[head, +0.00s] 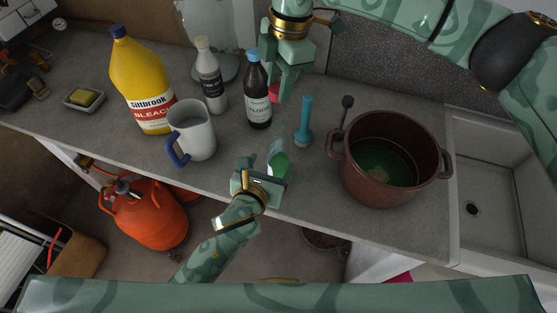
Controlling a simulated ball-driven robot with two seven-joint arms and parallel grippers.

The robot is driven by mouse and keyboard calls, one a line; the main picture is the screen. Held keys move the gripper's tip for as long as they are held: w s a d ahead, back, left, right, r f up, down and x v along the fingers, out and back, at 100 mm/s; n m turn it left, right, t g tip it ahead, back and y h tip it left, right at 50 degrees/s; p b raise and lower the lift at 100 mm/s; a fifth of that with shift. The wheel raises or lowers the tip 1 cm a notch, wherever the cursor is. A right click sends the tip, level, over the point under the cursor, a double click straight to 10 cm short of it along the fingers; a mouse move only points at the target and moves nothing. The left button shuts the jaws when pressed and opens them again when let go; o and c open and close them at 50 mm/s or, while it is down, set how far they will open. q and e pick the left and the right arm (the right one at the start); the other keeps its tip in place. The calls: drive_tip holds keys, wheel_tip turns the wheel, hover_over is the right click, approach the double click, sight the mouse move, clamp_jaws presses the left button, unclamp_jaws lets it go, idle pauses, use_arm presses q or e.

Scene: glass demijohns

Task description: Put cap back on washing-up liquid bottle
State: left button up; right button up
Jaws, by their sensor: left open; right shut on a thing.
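A small clear bottle with green liquid (278,160), seemingly the washing-up liquid, stands near the counter's front edge in the head view. My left gripper (264,174) is open at this bottle and hides its lower part; I cannot tell whether the fingers touch it. My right gripper (283,92) is shut on a small red thing (274,91), seemingly the cap. It holds it above the counter, behind the clear bottle and just right of the dark bottle.
A dark bottle (258,108), white bottle (210,78), mug (192,138) and yellow bleach bottle (139,72) stand left. A blue brush (304,125) and brown pot (370,185) stand right. A sink (490,170) lies beyond the pot.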

use_arm(q)
drive_tip(key=x, duration=0.7)
drive_tip(key=shift+w+f, duration=0.1)
drive_tip(key=shift+w, duration=0.05)
drive_tip(key=c, duration=1.5)
use_arm(e)
hover_over(276, 119)
drive_tip(key=shift+w+d+f, duration=0.1)
drive_tip(key=shift+d+f, duration=0.1)
drive_tip(key=shift+f, duration=1.05)
drive_tip(key=shift+w+d+f, duration=0.1)
drive_tip(key=shift+d+f, duration=0.1)
drive_tip(key=shift+f, duration=1.05)
